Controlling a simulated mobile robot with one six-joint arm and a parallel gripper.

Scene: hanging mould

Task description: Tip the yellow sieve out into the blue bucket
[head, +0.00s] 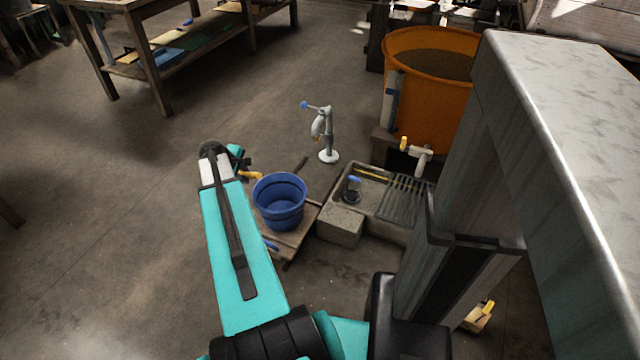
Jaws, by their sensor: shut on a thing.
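The blue bucket (291,191) stands upright on a low wooden platform in the middle of the head view. Its inside looks empty as far as I can see. My teal arm reaches up on its left, and my gripper (248,163) is at its far end, mostly hidden behind the arm. A small yellow piece (251,176) shows at the gripper, just left of the bucket's rim. It looks like part of the yellow sieve; the rest is hidden behind my arm. The gripper is shut on it. I cannot tell its tilt or contents.
Right of the bucket are a stone block (340,226) and a basin with a grate (405,199). A grey standpipe tap (327,135) stands behind. A large orange tub (430,100) is at back right. A wooden workbench (155,70) is at back left. Floor on the left is clear.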

